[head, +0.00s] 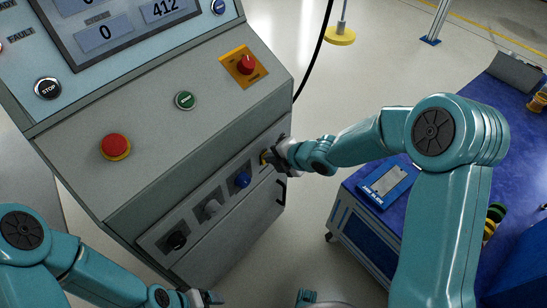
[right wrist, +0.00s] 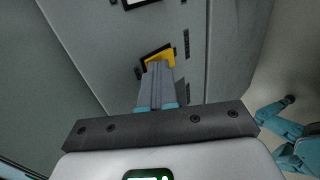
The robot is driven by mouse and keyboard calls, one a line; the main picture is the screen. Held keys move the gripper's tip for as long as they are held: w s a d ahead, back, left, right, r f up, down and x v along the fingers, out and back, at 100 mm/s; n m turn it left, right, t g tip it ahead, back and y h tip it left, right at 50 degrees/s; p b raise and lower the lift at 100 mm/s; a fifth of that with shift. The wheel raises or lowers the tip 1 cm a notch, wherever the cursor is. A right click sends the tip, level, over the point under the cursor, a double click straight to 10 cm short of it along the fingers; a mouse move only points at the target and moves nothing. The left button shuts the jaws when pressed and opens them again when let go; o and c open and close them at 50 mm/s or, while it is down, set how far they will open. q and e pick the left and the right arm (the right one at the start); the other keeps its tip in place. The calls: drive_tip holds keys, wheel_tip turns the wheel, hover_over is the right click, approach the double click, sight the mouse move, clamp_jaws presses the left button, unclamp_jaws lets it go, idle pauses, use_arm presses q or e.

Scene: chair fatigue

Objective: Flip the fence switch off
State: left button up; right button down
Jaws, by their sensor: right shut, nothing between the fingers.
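A grey control cabinet (head: 160,110) stands at the left. Its lower front has a row of switches: a black one (head: 177,240), a grey one (head: 212,207), a blue one (head: 242,179) and a yellow one (head: 264,158) at the right end. Which is the fence switch cannot be read. My right gripper (head: 270,156) is at the yellow switch, hiding most of it. In the right wrist view, its shut, empty fingers (right wrist: 157,72) overlap the yellow piece (right wrist: 161,54); contact cannot be told. My left gripper (head: 212,297) is low at the bottom edge, its jaws unclear.
The sloped panel above has a red button (head: 115,146), a green button (head: 185,100) and a red knob on a yellow plate (head: 245,65). A blue workbench (head: 350,225) stands at the right under my right arm. Open floor lies behind.

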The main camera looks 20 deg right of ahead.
use_arm(q)
drive_tip(key=shift+r, duration=0.1)
use_arm(e)
drive_tip(key=shift+r, duration=0.1)
drive_tip(key=shift+r+p, duration=0.7)
drive_tip(key=shift+r, duration=0.05)
use_arm(q)
drive_tip(key=shift+r, duration=0.55)
drive_tip(key=shift+s+d+f, duration=0.1)
use_arm(e)
drive_tip(key=shift+s, duration=0.15)
